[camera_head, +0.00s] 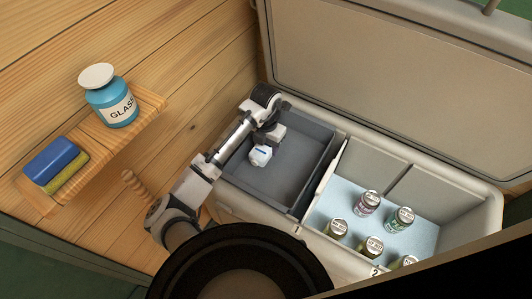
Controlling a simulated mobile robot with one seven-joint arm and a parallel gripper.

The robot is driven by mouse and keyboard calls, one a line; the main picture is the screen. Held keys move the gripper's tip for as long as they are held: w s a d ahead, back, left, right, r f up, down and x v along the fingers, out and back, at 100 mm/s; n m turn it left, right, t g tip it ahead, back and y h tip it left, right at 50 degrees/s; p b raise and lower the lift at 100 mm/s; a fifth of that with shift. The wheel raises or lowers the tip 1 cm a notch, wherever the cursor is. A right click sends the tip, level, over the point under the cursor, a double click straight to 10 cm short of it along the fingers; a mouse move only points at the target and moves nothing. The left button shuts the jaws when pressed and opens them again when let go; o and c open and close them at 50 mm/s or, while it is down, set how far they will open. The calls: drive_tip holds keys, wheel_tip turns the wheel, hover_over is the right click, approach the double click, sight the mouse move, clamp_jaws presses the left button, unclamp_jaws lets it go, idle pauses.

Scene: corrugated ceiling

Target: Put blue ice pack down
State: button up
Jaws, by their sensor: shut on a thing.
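My arm reaches over the open cooler, and my gripper (262,152) is low inside the grey tray at the cooler's left end. It points down into the tray, and its fingertips are mostly hidden from this view. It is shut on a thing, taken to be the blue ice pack. Only a small white part with a blue mark shows at the gripper's end, and I cannot tell whether it belongs to the pack. Whether the held thing touches the tray floor is also hidden. The grey tray (285,184) looks otherwise empty.
The cooler's right compartment has a pale blue floor (347,191) and holds several lidded jars (368,203). The raised lid (400,85) stands behind. A wooden shelf (93,156) at left carries a blue-and-white GLASS jar (114,101) and a blue block (51,160) on a yellow-green one.

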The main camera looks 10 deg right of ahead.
drive_tip(key=shift+f+b, duration=0.85)
drive_tip(key=shift+f, duration=0.95)
drive_tip(key=shift+f, duration=0.15)
drive_tip(key=o, duration=1.2)
drive_tip(key=shift+c, duration=0.2)
wheel_tip(320, 180, up, 12)
drive_tip(key=shift+r+b, duration=0.2)
drive_tip(key=shift+b, duration=0.95)
drive_tip(key=shift+f, duration=0.1)
